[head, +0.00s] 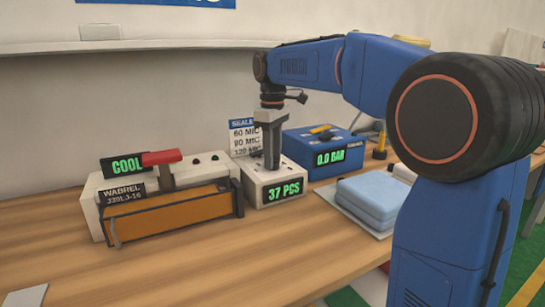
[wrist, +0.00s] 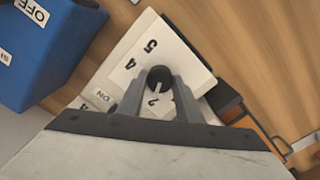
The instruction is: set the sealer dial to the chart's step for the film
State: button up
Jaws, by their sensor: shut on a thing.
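A white box (head: 255,176) with a green "37 PCS" display stands right of the sealer. The wrist view shows a dark round dial knob (wrist: 160,77) on its top, with printed numbers 5, 4 and 2 readable around it. My gripper (head: 271,165) points down over the box, its fingers (wrist: 159,88) shut on the knob. A pale mark on the knob seems to face the 2 side, but the exact setting is unclear. The chart (head: 243,137) behind lists 60, 90 and 120 MIC; my gripper hides its right part. The sealer (head: 170,213) has an orange front and reads "COOL".
A blue box (head: 322,150) reading "0.0 BAR" stands close behind right; its OFF label shows in the wrist view (wrist: 33,12). A folded light-blue stack (head: 373,195) lies right of the dial box.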

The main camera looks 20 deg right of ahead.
jog(key=shift+n, duration=0.4)
jog(key=o, duration=1)
jog(key=shift+o, duration=0.2)
notch_tip(320, 180, up, 17)
jog(key=shift+r, duration=0.2)
